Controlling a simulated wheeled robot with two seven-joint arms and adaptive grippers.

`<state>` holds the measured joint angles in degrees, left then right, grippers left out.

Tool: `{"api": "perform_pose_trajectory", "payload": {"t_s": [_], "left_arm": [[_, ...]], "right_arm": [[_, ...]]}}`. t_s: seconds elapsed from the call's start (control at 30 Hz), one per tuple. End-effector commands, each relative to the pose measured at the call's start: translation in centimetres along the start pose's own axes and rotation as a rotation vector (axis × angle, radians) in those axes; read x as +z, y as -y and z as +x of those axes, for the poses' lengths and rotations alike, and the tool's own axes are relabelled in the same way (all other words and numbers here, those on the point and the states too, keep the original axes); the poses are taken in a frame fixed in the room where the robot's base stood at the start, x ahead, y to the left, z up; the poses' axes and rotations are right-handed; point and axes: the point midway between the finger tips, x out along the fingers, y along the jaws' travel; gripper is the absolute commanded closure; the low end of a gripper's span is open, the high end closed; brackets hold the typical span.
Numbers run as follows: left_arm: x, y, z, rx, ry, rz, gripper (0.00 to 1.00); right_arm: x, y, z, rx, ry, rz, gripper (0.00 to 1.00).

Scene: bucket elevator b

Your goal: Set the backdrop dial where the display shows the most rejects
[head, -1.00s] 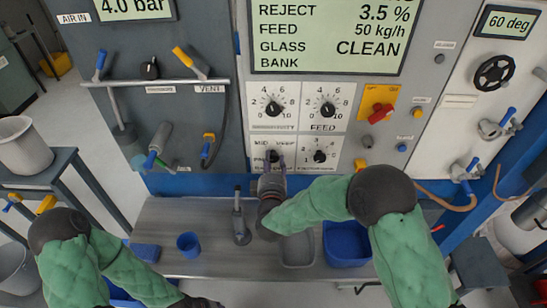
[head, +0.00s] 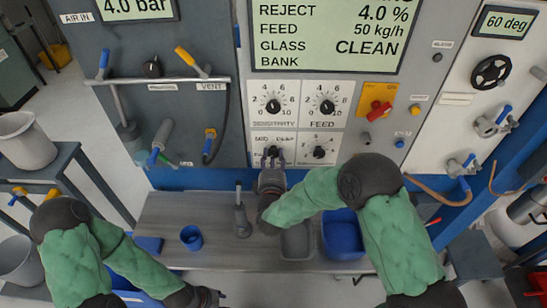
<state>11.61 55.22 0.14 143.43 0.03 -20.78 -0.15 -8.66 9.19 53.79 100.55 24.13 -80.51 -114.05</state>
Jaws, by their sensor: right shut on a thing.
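The display (head: 327,36) at the top of the grey panel reads REJECT 4.0 %, FEED 50 kg/h, GLASS CLEAN. The backdrop dial (head: 272,152) is on the lower-left white plate, below the SENSITIVITY dial. My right gripper (head: 272,160) is shut on this dial from the front and below, and hides most of it. The plate's small labels are partly covered, and where the pointer stands cannot be made out. My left gripper (head: 208,297) is low over the bench's front edge, away from the panel; its fingers are too unclear to judge.
The sensitivity dial (head: 273,107), feed dial (head: 326,107) and another small dial (head: 319,152) sit close around. A red switch on a yellow plate (head: 378,104) is to the right. The bench (head: 170,225) holds a blue cup (head: 191,237), a grey tray (head: 297,241) and a blue bin (head: 343,230).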

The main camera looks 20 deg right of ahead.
Motion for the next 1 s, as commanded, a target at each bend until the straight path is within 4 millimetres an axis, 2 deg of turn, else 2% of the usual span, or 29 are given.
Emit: {"api": "perform_pose_trajectory", "payload": {"t_s": [0.2,0.23,0.3,0.6,0.73,0.87,1.0], "left_arm": [[0.0,0.0,0.0,0.000,0.000,0.000,0.60],[0.0,0.0,0.0,0.000,0.000,0.000,0.60],[0.0,0.0,0.0,0.000,0.000,0.000,0.60],[0.0,0.0,0.0,0.000,0.000,0.000,0.60],[0.0,0.0,0.0,0.000,0.000,0.000,0.60],[0.0,0.0,0.0,0.000,0.000,0.000,0.60],[0.0,0.0,0.0,0.000,0.000,0.000,0.60]], "right_arm": [[-0.4,-0.1,0.0,0.002,-0.011,0.000,0.91],[-0.4,-0.1,0.0,0.002,-0.012,0.001,0.52],[-0.4,-0.1,0.0,0.001,-0.011,0.000,0.36],[-0.2,0.0,-0.1,-0.001,-0.005,0.001,0.36],[-0.2,0.0,-0.7,-0.001,-0.005,0.001,0.36],[-0.3,0.0,-2.5,-0.001,-0.008,0.001,0.36],[-0.3,0.0,-5.2,-0.001,-0.009,0.001,0.36]]}}
